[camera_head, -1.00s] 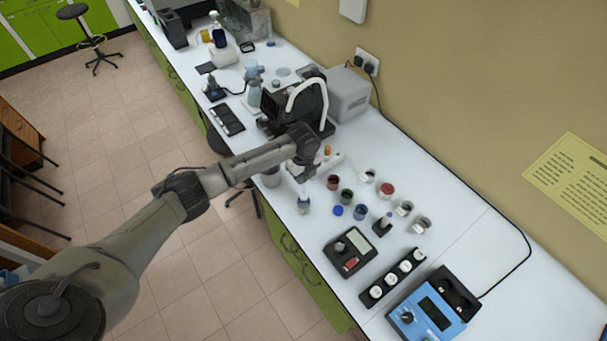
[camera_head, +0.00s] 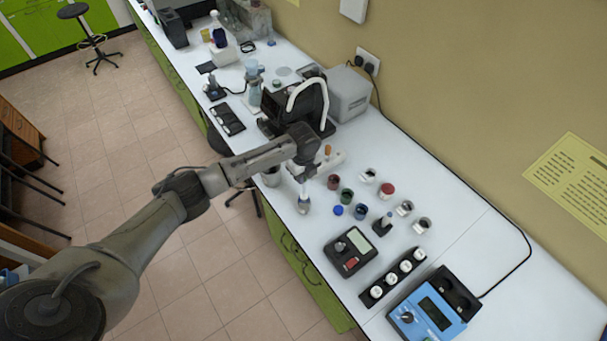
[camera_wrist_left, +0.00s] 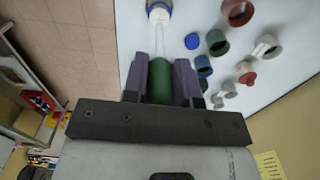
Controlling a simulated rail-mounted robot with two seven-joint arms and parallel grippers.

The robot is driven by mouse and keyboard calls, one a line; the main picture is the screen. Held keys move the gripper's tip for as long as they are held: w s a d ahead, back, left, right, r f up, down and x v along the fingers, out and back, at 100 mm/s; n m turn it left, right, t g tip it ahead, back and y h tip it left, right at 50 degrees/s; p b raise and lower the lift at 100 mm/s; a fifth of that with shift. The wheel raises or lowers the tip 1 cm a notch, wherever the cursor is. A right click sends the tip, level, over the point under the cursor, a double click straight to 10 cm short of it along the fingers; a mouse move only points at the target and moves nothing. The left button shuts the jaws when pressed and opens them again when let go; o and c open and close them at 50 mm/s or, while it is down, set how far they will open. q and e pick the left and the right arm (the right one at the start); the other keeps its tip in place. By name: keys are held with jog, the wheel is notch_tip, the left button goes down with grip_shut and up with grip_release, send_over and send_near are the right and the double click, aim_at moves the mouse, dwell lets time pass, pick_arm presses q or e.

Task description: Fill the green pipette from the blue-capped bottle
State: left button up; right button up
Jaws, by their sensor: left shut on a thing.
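My left gripper (camera_wrist_left: 160,82) is shut on the green bulb of the pipette (camera_wrist_left: 160,84), which sits between its two dark fingers. In the left wrist view the pale pipette stem runs away from the bulb toward the small bottle (camera_wrist_left: 158,13), which has a blue ring near its mouth. Whether the tip is inside the mouth is hard to tell. In the head view the left gripper (camera_head: 302,176) is right above the bottle (camera_head: 303,205), which stands near the bench's front edge. A loose blue cap (camera_head: 338,210) lies to its right. My right gripper is not in view.
Red (camera_head: 333,182), green (camera_head: 347,196) and blue (camera_head: 361,211) containers stand right of the bottle, with several pale jars behind. A meter (camera_head: 350,251), a black rack (camera_head: 370,292) and a blue device (camera_head: 428,312) lie nearer. The bench's right end is clear.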

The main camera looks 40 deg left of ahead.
aim_at(303, 193)
pick_arm(q)
jog(key=shift+f, duration=0.5)
jog(key=shift+f+b, duration=0.15)
jog(key=shift+b, duration=0.15)
jog(key=shift+f, duration=0.2)
jog(key=shift+f, duration=0.2)
jog(key=shift+f+b, duration=0.4)
jog(key=shift+f+b, duration=0.35)
jog(key=shift+f, duration=0.25)
jog(key=shift+f+b, duration=0.85)
jog(key=shift+f, duration=0.55)
jog(key=shift+f+b, duration=0.3)
jog(key=shift+f, duration=0.2)
